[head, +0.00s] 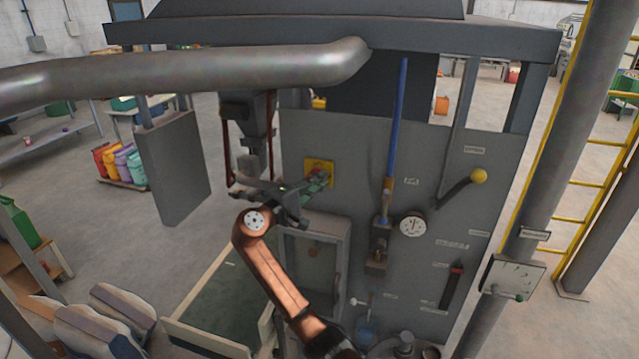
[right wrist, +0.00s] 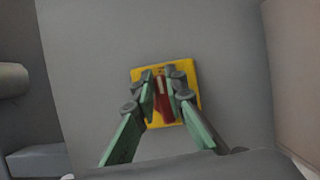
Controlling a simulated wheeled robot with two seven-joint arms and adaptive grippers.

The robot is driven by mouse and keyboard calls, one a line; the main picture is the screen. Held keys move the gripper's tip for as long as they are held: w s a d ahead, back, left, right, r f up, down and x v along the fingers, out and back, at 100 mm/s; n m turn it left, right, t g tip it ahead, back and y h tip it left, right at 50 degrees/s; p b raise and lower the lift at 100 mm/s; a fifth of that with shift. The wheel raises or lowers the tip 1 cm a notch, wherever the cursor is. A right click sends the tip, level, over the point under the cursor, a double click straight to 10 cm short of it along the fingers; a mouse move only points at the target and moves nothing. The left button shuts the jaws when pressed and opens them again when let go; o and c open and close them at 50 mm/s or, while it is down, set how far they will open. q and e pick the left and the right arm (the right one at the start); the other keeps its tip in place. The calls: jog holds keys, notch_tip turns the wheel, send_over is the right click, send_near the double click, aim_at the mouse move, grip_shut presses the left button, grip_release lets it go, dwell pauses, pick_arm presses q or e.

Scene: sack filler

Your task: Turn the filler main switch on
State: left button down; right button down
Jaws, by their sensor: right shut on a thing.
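The main switch is a red handle (right wrist: 164,108) on a yellow plate (right wrist: 190,72), fixed to the grey panel. In the head view the yellow plate (head: 313,163) sits on the upper left of the machine's front. My right gripper (head: 321,177) is at the plate, its green fingers pointing at it. In the right wrist view the right gripper (right wrist: 163,84) is shut on the red handle, one finger on each side. The fingers hide part of the handle, and I cannot read its on or off mark. My left gripper is not in view.
A lever with a yellow knob (head: 478,176), a blue upright bar (head: 397,130) and a round gauge (head: 412,225) are to the right on the panel. A thick grey pipe (head: 180,75) crosses above my right arm. A filling spout (head: 248,130) hangs left of the switch.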

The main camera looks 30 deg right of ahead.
jog(key=shift+w+m, duration=0.1)
jog(key=shift+m, duration=0.3)
jog(key=c, duration=2)
grip_release()
jog(key=shift+f, duration=0.1)
jog(key=shift+o, duration=0.2)
jog(key=v, duration=1.2)
jog(key=shift+a, duration=0.15)
